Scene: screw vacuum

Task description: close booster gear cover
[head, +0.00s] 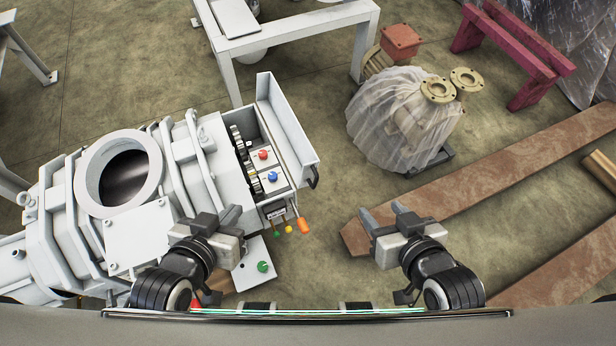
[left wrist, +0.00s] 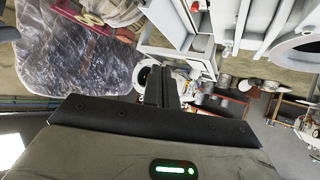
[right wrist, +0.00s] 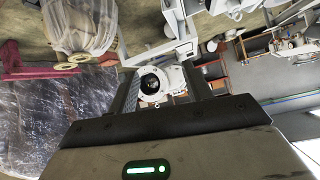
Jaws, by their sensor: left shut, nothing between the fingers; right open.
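The white gear cover (head: 288,125) is swung open on the right side of the white machine (head: 120,205) in the head view. It has a dark handle (head: 314,178) at its near right corner. The gears (head: 242,150) are exposed to the left of the cover. My left gripper (head: 219,216) is shut and empty over the machine's near side, left of and nearer than the cover. It also shows in the left wrist view (left wrist: 160,85). My right gripper (head: 383,211) is open and empty, right of and nearer than the handle, apart from it. It also shows in the right wrist view (right wrist: 160,88).
A panel with a red knob (head: 263,155) and a blue knob (head: 272,176) sits beside the gears. An orange-handled lever (head: 303,226) sticks out below. A plastic-wrapped machine (head: 400,120) and rusty beams (head: 480,180) are to the right. Floor between is clear.

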